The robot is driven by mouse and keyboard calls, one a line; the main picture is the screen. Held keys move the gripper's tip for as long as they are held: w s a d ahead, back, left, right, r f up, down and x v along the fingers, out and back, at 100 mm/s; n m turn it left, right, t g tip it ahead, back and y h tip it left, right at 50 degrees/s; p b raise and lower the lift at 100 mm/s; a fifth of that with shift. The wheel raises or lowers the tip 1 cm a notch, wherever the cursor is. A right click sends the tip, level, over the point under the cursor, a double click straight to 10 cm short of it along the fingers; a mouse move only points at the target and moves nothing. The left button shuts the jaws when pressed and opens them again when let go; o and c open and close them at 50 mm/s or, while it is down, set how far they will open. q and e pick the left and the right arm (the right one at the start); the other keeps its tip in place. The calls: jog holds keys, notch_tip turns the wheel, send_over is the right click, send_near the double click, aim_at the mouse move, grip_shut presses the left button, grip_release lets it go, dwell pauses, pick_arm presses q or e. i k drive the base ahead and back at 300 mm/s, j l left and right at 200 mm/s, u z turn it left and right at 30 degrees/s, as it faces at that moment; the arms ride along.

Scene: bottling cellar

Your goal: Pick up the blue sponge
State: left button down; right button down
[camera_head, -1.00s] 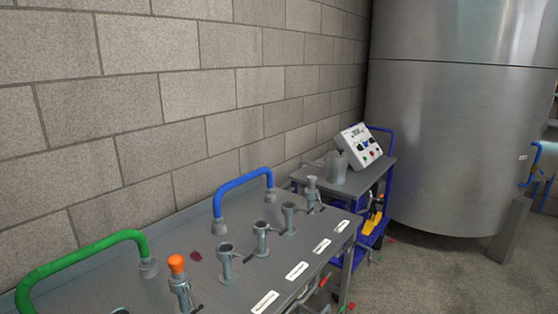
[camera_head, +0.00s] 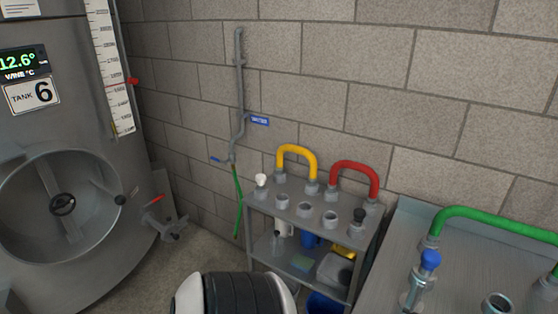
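No clearly recognisable blue sponge shows. Neither of my grippers is in view.
The grey rack (camera_head: 258,200) stands against the block wall, with yellow (camera_head: 296,151) and red (camera_head: 355,168) hose loops on top. A blue container (camera_head: 325,304) sits below. Tank 6 (camera_head: 75,130) is at left; a grey bench (camera_head: 390,262) with a green hose (camera_head: 490,217) is at right.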

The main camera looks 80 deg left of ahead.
aim_at(303, 263)
jog(key=u, duration=2.2)
jog(key=i+j, duration=0.15)
jog(key=j, duration=0.1)
